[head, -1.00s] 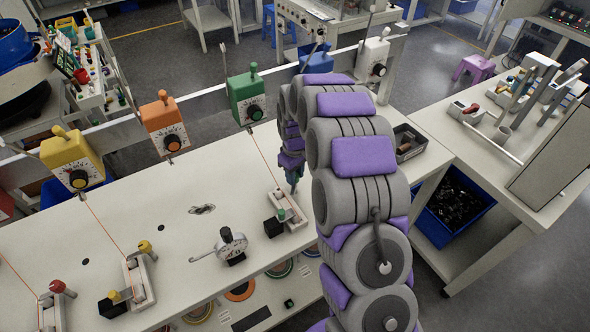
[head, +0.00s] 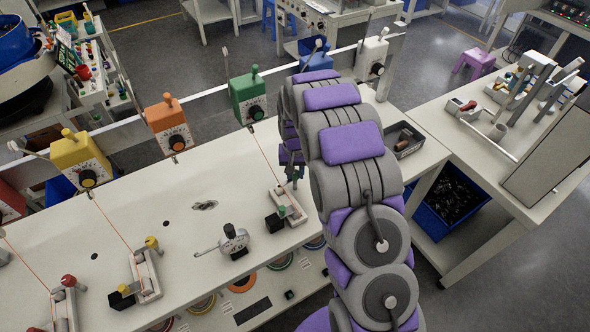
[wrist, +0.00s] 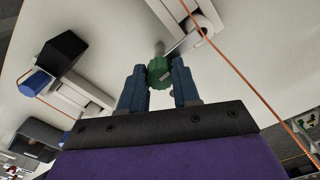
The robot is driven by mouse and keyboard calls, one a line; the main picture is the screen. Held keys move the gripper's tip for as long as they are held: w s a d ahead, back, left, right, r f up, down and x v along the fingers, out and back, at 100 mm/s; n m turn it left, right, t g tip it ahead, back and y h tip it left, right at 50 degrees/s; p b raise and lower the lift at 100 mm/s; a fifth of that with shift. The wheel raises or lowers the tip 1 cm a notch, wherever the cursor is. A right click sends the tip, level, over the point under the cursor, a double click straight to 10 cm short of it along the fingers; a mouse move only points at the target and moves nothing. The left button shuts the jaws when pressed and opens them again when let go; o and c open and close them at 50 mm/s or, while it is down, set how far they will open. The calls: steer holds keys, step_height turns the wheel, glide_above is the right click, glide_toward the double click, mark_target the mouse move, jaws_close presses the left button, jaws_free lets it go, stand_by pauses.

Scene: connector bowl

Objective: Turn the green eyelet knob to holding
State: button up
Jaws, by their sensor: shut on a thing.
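In the wrist view, the green eyelet knob (wrist: 159,72) sits between the two blue-grey fingers of my gripper (wrist: 158,82), which is shut on it. A pale mark shows on the knob's face. In the head view, my gripper (head: 294,178) reaches down at the upper end of the white eyelet fixture (head: 289,209); the knob is mostly hidden there by the fingers. A smaller green end piece (head: 282,211) and a black block (head: 275,223) are at the fixture's lower end.
An orange wire (wrist: 230,75) runs close beside my gripper. A green tensioner box (head: 247,100) stands on the rail behind. A dial gauge (head: 234,240) lies left of the fixture. Another fixture with a blue end (wrist: 35,83) shows in the wrist view.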

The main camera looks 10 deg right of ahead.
steer(key=shift+w+r+m, duration=0.15)
steer(key=shift+w+m, duration=0.05)
steer(key=shift+m, duration=0.3)
steer(key=o, duration=1.1)
steer(key=shift+s, duration=0.1)
steer(key=shift+c, duration=0.2)
step_height(320, 180, up, 17)
steer(key=p, duration=0.1)
steer(key=shift+a, duration=0.1)
